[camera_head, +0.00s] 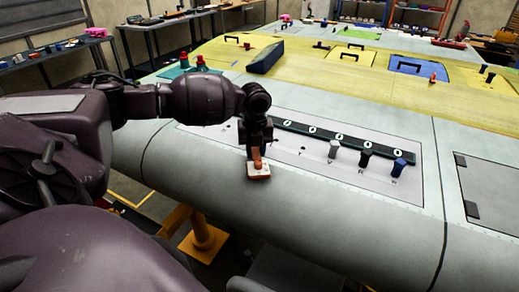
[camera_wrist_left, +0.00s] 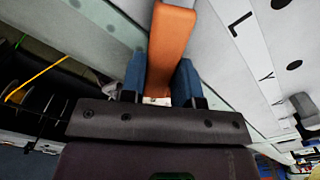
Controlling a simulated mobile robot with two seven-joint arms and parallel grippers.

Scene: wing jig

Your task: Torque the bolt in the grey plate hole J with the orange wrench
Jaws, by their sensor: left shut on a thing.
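My left gripper (camera_head: 257,151) points down at the left end of the grey plate (camera_head: 290,165) on the wing. It is shut on the orange wrench (camera_head: 257,160). In the left wrist view, the orange wrench (camera_wrist_left: 170,45) is a flat bar between the two blue fingers (camera_wrist_left: 161,82). A small orange and white piece (camera_head: 259,173) shows under the gripper, close to the plate's near left edge. I cannot tell whether it touches the surface. Hole J and its bolt cannot be made out. My right gripper is not in view.
A black strip (camera_head: 300,128) with white round marks runs along the plate. Grey (camera_head: 334,148), black (camera_head: 365,155) and blue (camera_head: 400,165) upright handles stand right of the gripper. A dark blue block (camera_head: 265,57) lies on the yellow panel behind. The near wing surface is clear.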

